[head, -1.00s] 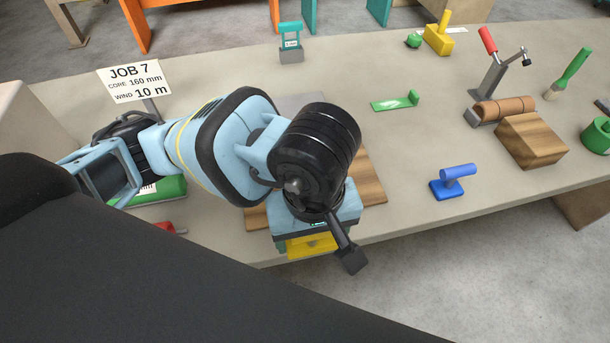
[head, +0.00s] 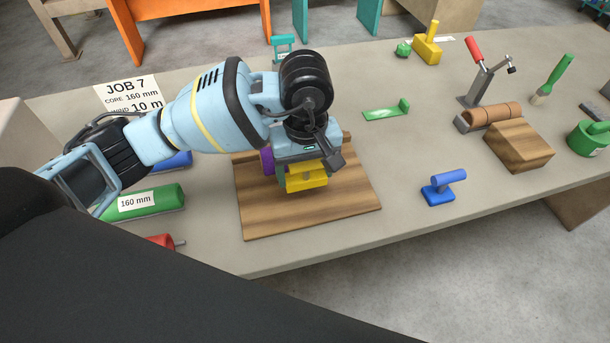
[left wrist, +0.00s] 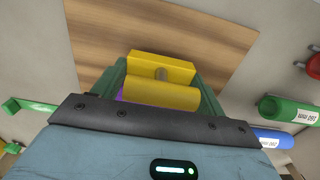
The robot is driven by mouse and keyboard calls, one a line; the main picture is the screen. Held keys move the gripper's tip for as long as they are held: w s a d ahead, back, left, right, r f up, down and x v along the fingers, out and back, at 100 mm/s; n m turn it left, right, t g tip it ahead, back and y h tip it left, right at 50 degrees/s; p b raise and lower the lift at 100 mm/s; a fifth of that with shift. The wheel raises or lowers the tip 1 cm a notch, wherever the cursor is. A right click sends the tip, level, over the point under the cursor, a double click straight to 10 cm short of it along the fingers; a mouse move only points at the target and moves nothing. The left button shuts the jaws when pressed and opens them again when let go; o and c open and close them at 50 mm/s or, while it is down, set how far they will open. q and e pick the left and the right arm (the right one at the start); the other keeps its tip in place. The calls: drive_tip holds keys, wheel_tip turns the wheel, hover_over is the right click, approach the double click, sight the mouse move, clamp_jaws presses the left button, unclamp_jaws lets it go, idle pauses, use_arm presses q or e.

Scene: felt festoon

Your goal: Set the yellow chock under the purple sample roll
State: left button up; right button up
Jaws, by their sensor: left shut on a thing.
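My left gripper (head: 306,170) is shut on the yellow chock (head: 308,183), over the wooden board. In the left wrist view the chock (left wrist: 162,68) is a block with a short post and a round bar, between the green fingers of the left gripper (left wrist: 160,88). The purple sample roll (head: 267,161) shows only as a purple end left of the gripper; the rest is hidden behind the gripper. A sliver of purple roll (left wrist: 120,95) shows beside the chock in the left wrist view. I cannot tell whether the chock touches the board or roll. My right gripper is not in view.
The wooden board (head: 345,197) is bare in front. A blue handled block (head: 440,188) and a wooden block (head: 518,146) stand right.

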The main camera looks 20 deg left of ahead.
sight(305, 179)
use_arm(q)
drive_tip(key=shift+w+a, duration=0.1)
drive_tip(key=shift+w, duration=0.1)
drive_tip(key=shift+w+a+f, duration=0.1)
drive_tip(key=shift+w+f, duration=0.05)
drive_tip(key=shift+f, duration=1.6)
drive_tip(key=shift+f, duration=0.2)
drive_tip(key=o, duration=1)
wheel_tip(305, 179, up, 12)
drive_tip(key=shift+r, duration=0.2)
